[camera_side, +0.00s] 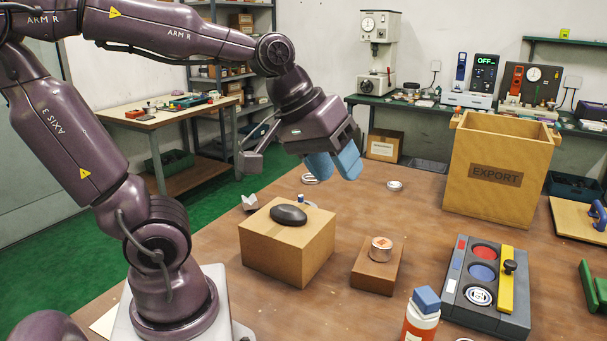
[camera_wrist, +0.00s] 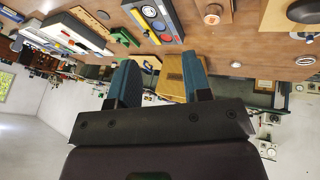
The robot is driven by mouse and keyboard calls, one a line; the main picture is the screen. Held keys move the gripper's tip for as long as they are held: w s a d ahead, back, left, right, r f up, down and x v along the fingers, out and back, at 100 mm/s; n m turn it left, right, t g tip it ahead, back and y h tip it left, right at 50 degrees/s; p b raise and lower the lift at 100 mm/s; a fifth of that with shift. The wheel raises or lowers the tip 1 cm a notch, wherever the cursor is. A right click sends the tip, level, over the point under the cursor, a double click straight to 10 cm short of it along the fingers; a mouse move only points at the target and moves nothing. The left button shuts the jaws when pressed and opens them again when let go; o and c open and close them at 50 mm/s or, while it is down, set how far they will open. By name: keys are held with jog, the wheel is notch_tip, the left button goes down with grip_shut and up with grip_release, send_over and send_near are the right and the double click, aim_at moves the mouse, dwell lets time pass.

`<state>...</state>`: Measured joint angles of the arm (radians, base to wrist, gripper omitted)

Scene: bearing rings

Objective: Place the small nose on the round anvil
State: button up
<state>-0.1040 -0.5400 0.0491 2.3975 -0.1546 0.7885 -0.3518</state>
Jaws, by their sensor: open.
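My gripper (camera_side: 334,163) is open and empty, high above the back of the table. Its two blue fingers stand apart in the wrist view (camera_wrist: 160,78). I cannot tell for sure which thing is the small nose. Metal rings (camera_side: 394,185) (camera_side: 310,179) lie flat at the back of the table.
A dark oval object (camera_side: 288,215) lies on the tan block (camera_side: 290,252). The EXPORT box (camera_side: 497,195) stands back right. A grey tray (camera_side: 463,310) has red, blue and silver rounds and a yellow bar (camera_side: 507,280). A blue-capped bottle (camera_side: 421,318) stands in front.

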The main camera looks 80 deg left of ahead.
jog(key=shift+s+d+f+m+y, duration=0.15)
jog(key=shift+s+d+m, duration=0.15)
jog(key=shift+s+m, duration=0.7)
jog(key=shift+s+d+m+y, duration=0.1)
jog(key=shift+s+d+m, duration=0.4)
jog(key=shift+m, duration=0.75)
jog(key=shift+s+d+f+m+y, duration=0.1)
jog(key=shift+s+d+m+y, duration=0.05)
jog(key=shift+s+m, duration=0.95)
jog(key=shift+w+r, duration=0.1)
